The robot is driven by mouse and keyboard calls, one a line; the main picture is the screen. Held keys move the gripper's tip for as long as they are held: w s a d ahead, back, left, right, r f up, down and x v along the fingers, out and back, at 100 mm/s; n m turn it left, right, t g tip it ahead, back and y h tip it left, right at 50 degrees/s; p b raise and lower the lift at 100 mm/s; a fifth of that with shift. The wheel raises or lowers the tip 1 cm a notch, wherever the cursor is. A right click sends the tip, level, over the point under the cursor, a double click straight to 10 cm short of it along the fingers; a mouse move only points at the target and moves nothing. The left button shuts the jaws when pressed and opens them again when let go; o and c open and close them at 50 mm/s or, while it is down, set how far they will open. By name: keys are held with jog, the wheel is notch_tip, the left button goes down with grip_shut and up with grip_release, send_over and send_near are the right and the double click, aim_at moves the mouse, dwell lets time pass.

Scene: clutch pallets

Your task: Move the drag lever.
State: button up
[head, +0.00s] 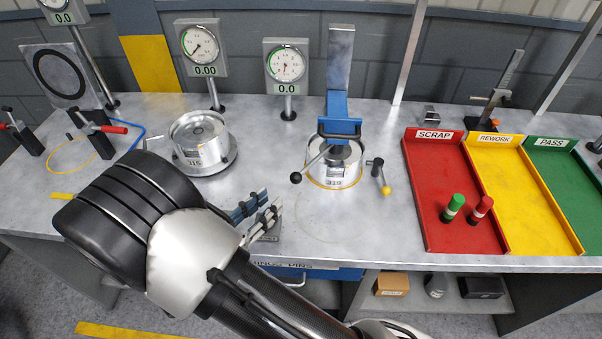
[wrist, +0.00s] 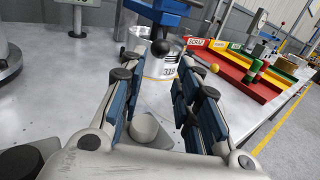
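A metal lever with a black ball knob (head: 296,177) sticks out to the front left of a silver drum marked 319 (head: 335,170), under a blue press head (head: 340,127). A second, short lever with a yellow knob (head: 386,190) stands just right of the drum. Neither lever carries a readable name. My gripper (head: 258,210) is open and empty, left of and nearer than the black knob. In the wrist view my gripper (wrist: 160,62) points at the drum (wrist: 160,68); the black knob (wrist: 160,47) shows between the fingertips, farther off. The yellow knob (wrist: 214,68) lies right.
Another drum (head: 199,134) sits on a round base at left. Dial gauges (head: 287,64) stand behind. At right are red scrap (head: 425,215), yellow rework (head: 510,200) and green pass trays; a green and a red cylinder stand in the red one.

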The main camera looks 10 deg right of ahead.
aim_at(294, 179)
jog(key=b+x, duration=0.2)
jog(key=x, duration=1.1)
jog(key=shift+b, duration=0.3)
jog(key=shift+c, duration=0.4)
grip_shut()
